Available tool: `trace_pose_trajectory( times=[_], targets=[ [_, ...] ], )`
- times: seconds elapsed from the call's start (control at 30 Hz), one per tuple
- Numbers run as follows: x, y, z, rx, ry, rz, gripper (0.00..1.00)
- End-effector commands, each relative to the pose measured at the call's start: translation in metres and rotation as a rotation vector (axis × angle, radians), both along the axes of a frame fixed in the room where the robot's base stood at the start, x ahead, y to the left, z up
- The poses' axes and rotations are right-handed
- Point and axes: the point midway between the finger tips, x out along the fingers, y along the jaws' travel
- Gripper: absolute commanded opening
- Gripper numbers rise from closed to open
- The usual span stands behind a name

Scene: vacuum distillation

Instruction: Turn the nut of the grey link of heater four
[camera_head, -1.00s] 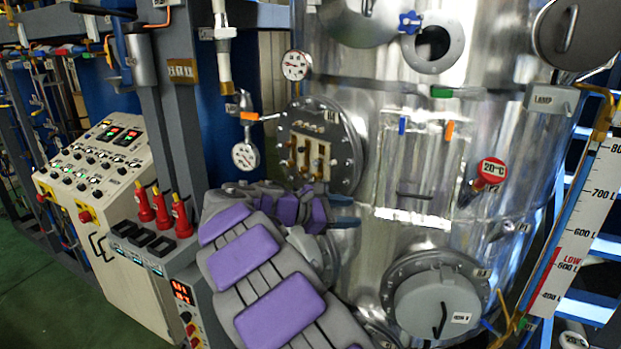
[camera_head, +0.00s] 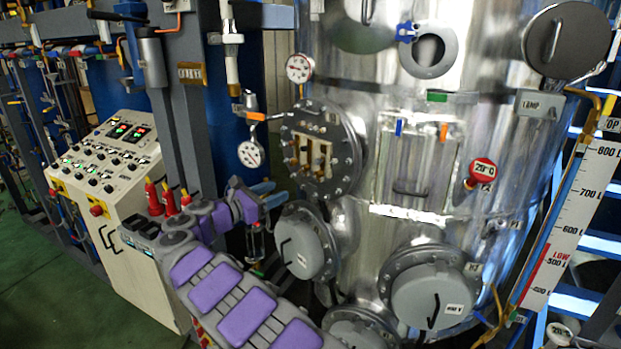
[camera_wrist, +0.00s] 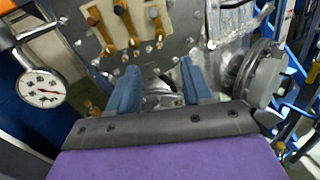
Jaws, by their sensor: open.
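The heater plate (camera_head: 348,165) is a round grey bolted flange on the shiny vessel. It carries a cream terminal board (camera_head: 310,150) with several brass-coloured links and nuts. In the wrist view the board (camera_wrist: 136,30) is at the top, with upright brass links (camera_wrist: 122,22). I cannot tell which is heater four or which link is grey. My gripper (camera_head: 279,192) is open, just below and left of the flange. In the wrist view its two blue fingers (camera_wrist: 156,68) stand apart below the board, with nothing visibly held between them.
A pressure gauge (camera_head: 251,154) hangs left of the flange; it is also in the wrist view (camera_wrist: 41,88). A round grey cover (camera_head: 302,247) protrudes below the gripper. A control console (camera_head: 105,165) stands left, with red-handled items (camera_head: 153,197) beside my arm.

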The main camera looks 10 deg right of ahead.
Motion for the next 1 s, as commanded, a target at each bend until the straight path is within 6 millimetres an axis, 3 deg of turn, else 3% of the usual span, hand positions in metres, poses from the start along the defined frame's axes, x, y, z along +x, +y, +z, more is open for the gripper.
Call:
trace_pose_trajectory(
  times=[0.6,0.8,1.0],
  targets=[
    [0.066,-0.095,-0.001,0.000,-0.001,0.001,0.50],
    [0.077,-0.112,-0.001,-0.001,0.001,0.000,0.50],
    [0.080,-0.116,0.000,-0.002,0.000,0.001,0.50]
  ],
)
